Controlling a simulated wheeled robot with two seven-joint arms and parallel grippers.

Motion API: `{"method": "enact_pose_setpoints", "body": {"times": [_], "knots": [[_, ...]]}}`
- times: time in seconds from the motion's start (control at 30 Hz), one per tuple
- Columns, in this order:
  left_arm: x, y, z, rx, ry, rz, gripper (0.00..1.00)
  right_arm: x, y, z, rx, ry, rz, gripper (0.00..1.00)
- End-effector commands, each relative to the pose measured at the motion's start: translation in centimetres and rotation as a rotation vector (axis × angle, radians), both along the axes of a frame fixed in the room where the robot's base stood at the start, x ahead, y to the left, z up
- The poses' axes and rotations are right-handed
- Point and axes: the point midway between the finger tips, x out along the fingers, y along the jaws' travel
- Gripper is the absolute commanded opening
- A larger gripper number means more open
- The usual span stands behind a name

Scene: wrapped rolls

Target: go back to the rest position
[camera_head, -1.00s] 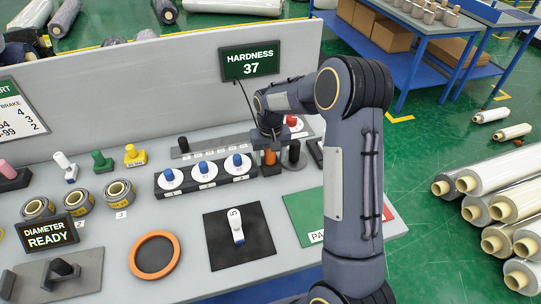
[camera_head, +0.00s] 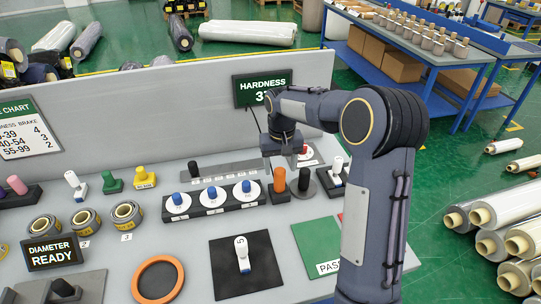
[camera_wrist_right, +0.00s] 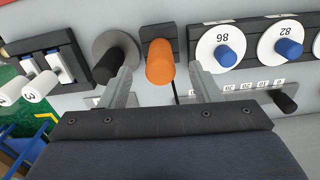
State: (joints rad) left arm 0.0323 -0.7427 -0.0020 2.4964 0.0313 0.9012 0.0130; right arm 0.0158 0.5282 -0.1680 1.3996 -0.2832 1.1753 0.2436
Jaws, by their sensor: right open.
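My right gripper (camera_head: 280,165) hangs over the back right of the grey bench (camera_head: 185,255). Its fingers are apart and empty. An orange upright handle (camera_head: 279,180) stands in a dark holder just below the fingertips. In the right wrist view the open fingers (camera_wrist_right: 163,88) show on either side of the orange handle (camera_wrist_right: 160,62), with nothing held. My right arm comes in from the lower right and hides part of the bench. My left gripper is not in view.
A black knob (camera_head: 304,179) stands right of the orange handle. White discs with blue knobs (camera_head: 212,195) sit to its left. A hardness display (camera_head: 262,91) is on the panel behind my right wrist. A green pad (camera_head: 318,245) and a black mat (camera_head: 240,285) lie in front.

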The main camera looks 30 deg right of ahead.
Motion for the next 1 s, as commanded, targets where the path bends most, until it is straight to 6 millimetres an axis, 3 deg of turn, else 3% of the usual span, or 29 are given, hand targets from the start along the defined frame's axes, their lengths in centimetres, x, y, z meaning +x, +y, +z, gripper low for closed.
{"method": "enact_pose_setpoints", "body": {"times": [0.23, 0.37, 0.53, 0.7, 0.9, 1.0], "knots": [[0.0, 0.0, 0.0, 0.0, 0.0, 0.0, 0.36, -0.3, 0.0, 0.3, 0.006, -0.006, 0.0, 0.57], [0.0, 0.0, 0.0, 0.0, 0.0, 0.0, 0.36, -2.3, 0.4, 2.3, 0.041, -0.046, 0.003, 0.57], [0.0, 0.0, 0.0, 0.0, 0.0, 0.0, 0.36, -8.7, 2.3, 6.5, 0.137, -0.159, 0.031, 0.57], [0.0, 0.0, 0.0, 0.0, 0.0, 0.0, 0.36, -16.2, 5.1, 8.8, 0.218, -0.29, 0.071, 0.57], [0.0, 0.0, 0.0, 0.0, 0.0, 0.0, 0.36, -23.9, 8.8, 8.3, 0.273, -0.428, 0.118, 0.57], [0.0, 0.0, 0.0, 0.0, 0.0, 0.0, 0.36, -26.4, 10.1, 7.4, 0.285, -0.476, 0.132, 0.57]]}}
